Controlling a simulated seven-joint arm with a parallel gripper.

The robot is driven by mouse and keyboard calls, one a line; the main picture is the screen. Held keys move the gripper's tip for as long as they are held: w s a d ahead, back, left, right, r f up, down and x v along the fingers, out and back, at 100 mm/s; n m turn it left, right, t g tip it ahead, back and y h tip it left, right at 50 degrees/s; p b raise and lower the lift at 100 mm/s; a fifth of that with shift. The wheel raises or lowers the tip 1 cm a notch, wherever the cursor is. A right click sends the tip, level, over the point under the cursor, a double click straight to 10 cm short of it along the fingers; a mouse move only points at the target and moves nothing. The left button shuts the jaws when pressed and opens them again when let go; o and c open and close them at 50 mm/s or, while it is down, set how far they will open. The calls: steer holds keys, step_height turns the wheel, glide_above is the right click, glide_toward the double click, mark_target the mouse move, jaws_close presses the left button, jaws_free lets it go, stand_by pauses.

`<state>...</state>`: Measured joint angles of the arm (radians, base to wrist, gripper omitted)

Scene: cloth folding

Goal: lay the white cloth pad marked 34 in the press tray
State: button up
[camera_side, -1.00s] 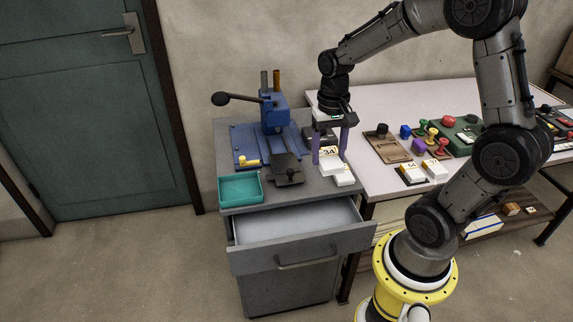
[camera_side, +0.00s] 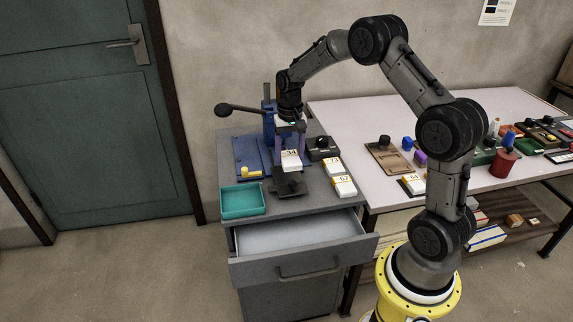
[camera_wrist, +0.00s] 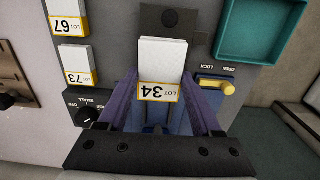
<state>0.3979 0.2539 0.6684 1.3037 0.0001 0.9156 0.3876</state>
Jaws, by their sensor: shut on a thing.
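The white cloth pad marked 34 (camera_side: 291,161) is held between the purple fingers of my gripper (camera_side: 290,154), in front of the blue press. In the wrist view the pad (camera_wrist: 161,60) lies between the two fingers (camera_wrist: 162,100), its orange-edged LOT 34 label facing the camera. The dark tray (camera_side: 290,188) of the press is below the pad in the side view. In the wrist view its dark end (camera_wrist: 172,18) shows beyond the pad, and the pad hides its middle. I cannot tell whether the pad touches the tray.
White pads marked 73 (camera_side: 332,166) and 67 (camera_side: 344,187) lie to the right. A black knob box (camera_side: 322,148) is behind them. A teal tray (camera_side: 242,201) stands left, near a yellow lock lever (camera_wrist: 222,86). The drawer (camera_side: 300,235) below is open.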

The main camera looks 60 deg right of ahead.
mark_target(286, 174)
steer(key=shift+w+d+f, duration=0.2)
steer(key=shift+w+f, duration=0.25)
steer(key=shift+f, duration=0.15)
steer(key=shift+w+d+f, duration=0.15)
steer(key=shift+w+f, duration=0.25)
steer(key=shift+f, duration=1.55)
steer(key=shift+f, duration=0.15)
steer(key=o, duration=1.3)
steer(key=shift+o, duration=0.2)
